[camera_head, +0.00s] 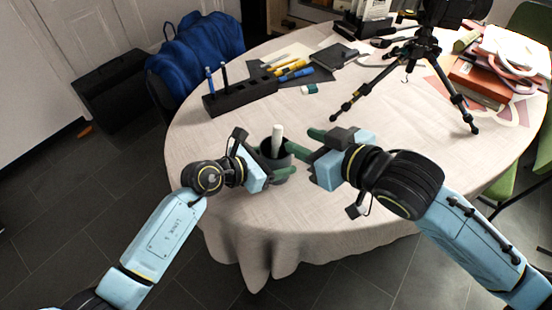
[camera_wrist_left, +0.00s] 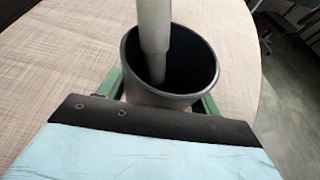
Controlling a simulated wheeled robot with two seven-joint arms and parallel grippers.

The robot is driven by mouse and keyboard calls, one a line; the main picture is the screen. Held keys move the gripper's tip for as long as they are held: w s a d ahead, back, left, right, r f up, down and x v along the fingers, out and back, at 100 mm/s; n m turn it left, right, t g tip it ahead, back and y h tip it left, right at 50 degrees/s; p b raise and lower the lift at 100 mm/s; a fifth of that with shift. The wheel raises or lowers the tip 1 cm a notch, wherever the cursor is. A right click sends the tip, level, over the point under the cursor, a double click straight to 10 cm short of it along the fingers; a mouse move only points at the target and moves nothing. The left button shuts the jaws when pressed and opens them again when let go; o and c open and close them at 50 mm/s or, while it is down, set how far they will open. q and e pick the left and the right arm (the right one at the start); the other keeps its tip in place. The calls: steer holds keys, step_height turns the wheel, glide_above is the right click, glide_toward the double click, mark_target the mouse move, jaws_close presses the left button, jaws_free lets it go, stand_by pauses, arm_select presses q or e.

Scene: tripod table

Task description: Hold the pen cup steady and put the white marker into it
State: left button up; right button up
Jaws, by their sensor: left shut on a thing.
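The dark grey pen cup (camera_head: 270,156) stands upright near the front edge of the round table. My left gripper (camera_head: 272,173) is shut on the cup, with its green fingers on either side of it. The left wrist view shows the cup (camera_wrist_left: 195,68) with its open mouth. The white marker (camera_head: 277,138) stands in the cup, its lower end inside the mouth and its upper part sticking out above the rim. The marker (camera_wrist_left: 154,28) also shows in the left wrist view. My right gripper (camera_head: 307,142) is open and empty, just right of the marker and apart from it.
A black pen-holder block (camera_head: 240,94) with pens stands behind the cup. Yellow markers (camera_head: 292,68) lie on a dark mat beyond. A black tripod (camera_head: 412,58) stands at the back right, near stacked books (camera_head: 478,84). The tablecloth (camera_head: 225,128) is bare around the cup.

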arm_select(q)
steer(key=o, duration=1.2)
steer(key=shift+c, duration=0.2)
steer(key=v, duration=1.2)
steer(key=shift+r, duration=0.1)
